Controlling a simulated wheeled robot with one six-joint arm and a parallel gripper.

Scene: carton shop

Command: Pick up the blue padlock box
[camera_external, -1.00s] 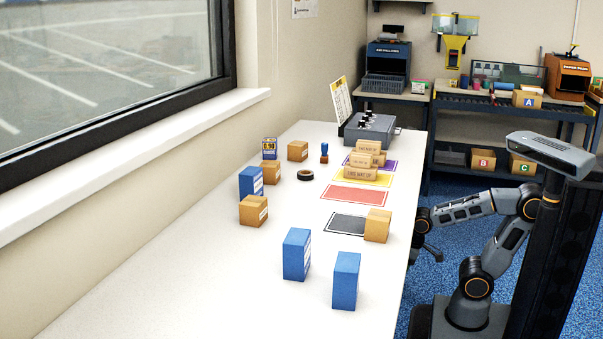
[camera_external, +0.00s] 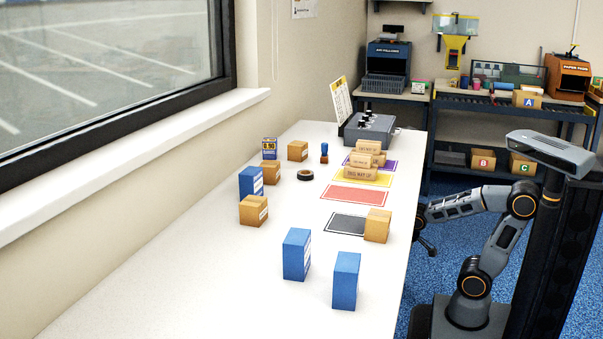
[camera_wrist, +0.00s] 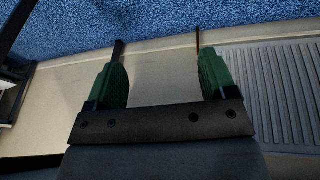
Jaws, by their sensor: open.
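Three tall blue boxes stand upright on the white table: one at the front right (camera_external: 346,281), one left of it (camera_external: 297,254), and one farther back by the window side (camera_external: 252,181). Their printing is too small to read, so I cannot tell which is the padlock box. My gripper (camera_external: 428,243) is beyond the table's right edge, well away from the boxes and partly hidden by the edge. In the wrist view its green fingers (camera_wrist: 158,45) are apart with nothing between them, and no box shows there.
A tan carton (camera_external: 377,225) stands by the right edge, beside a black mat (camera_external: 345,222). Red (camera_external: 354,195) and yellow mats lie behind, with tan blocks (camera_external: 361,173). Other cartons (camera_external: 253,210) and a black tape roll (camera_external: 305,175) stand left. The table's front left is clear.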

